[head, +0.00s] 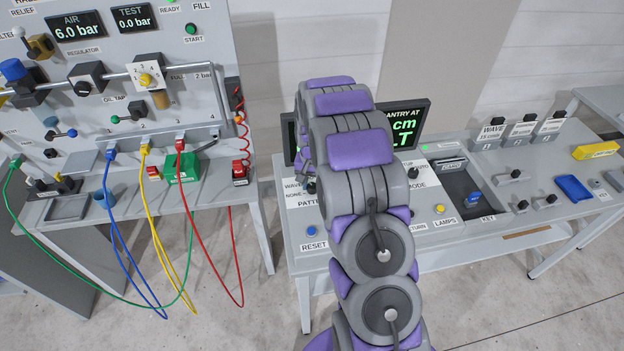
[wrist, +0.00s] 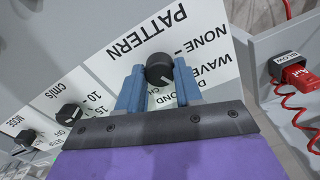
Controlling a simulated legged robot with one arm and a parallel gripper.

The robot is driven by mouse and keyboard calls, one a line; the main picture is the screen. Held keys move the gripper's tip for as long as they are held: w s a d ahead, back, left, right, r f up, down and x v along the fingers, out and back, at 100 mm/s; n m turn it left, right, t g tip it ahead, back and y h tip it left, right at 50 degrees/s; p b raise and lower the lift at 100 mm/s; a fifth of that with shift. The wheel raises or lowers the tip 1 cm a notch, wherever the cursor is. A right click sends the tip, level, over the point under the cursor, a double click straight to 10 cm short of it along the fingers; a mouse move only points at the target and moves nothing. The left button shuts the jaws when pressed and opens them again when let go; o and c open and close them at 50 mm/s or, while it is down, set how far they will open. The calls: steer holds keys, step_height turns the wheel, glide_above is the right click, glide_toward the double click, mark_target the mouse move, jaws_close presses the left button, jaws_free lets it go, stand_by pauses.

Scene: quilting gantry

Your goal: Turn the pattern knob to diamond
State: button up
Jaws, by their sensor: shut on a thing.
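The pattern knob (wrist: 159,66) is a round black knob on the white panel, under the word PATTERN in the wrist view. Labels for NONE, WAVE and a partly covered DIAMOND stand beside it. A pale mark shows on the knob's near lower edge; I cannot tell surely which label it points to. My gripper (wrist: 159,72) has its two blue fingers on either side of the knob and is shut on it. In the head view my arm covers most of the gripper and of the panel (head: 305,221) around the knob.
Two more black knobs, one for speed (wrist: 68,115) and one for MODE (wrist: 25,138), stand to the left in the wrist view. A red plug (wrist: 298,75) with a coiled cord is at the right. A display screen (head: 409,122) stands behind my arm.

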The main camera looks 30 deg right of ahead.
mark_target(312, 185)
steer(key=m+p, duration=0.1)
steer(key=m, duration=0.3)
steer(key=shift+w+r+m+p, duration=0.1)
steer(key=shift+m+p, duration=0.2)
steer(key=shift+m, duration=0.1)
stand_by(0.5)
steer(key=o, duration=1)
steer(key=shift+o, duration=0.2)
step_height(312, 185, up, 17)
steer(key=p, duration=0.1)
steer(key=shift+r, duration=0.1)
